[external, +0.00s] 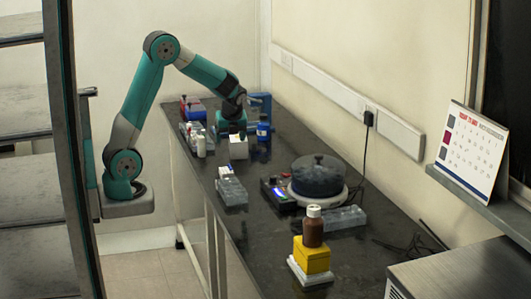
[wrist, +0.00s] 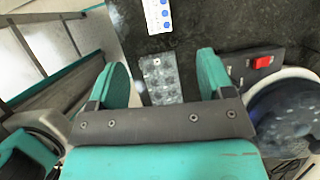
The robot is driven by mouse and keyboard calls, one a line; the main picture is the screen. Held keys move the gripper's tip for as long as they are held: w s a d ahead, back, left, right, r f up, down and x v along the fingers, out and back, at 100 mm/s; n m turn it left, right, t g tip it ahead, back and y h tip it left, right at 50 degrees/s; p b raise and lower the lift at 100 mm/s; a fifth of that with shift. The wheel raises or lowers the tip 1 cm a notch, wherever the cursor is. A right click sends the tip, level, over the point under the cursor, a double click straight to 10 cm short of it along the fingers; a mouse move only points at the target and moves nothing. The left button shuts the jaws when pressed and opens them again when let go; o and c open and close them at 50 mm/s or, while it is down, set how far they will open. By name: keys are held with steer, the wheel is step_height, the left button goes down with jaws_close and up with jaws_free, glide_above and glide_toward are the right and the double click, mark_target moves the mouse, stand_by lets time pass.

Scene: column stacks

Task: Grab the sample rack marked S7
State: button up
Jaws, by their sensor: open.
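No S7 marking can be read in either view. A clear grey rack (external: 231,191) lies on the dark bench, left of the round black-topped device. What looks like the same rack (wrist: 163,80) shows in the wrist view between my two fingers, with rows of small wells. A second clear rack (external: 341,218) lies nearer the camera, right of the round device. My gripper (external: 233,124) is over the far part of the bench, close to a small white box (external: 239,148). In the wrist view my gripper (wrist: 164,78) is open, its teal fingers wide apart with nothing held.
A white piece with blue dots (wrist: 158,15) lies beyond the rack. The round device (external: 317,175) and a dark box with a red switch (wrist: 262,62) stand right. A brown bottle (external: 313,227) tops a yellow block (external: 311,255). A blue bottle (external: 263,129) stands near my gripper.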

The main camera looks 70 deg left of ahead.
steer(key=b, duration=0.1)
glide_above(226, 170)
steer(key=d, duration=0.1)
steer(key=f, duration=0.9)
steer(key=shift+w+d+f, duration=0.1)
steer(key=shift+w+d, duration=0.05)
steer(key=shift+w, duration=0.1)
steer(key=shift+d+b+x, duration=0.15)
steer(key=shift+b+x, duration=0.05)
steer(key=shift+x, duration=1.15)
steer(key=shift+d+b+x, duration=0.15)
steer(key=shift+b+x, duration=0.05)
steer(key=shift+x, duration=1.2)
steer(key=shift+s, duration=0.2)
steer(key=shift+c, duration=0.4)
steer(key=c, duration=0.9)
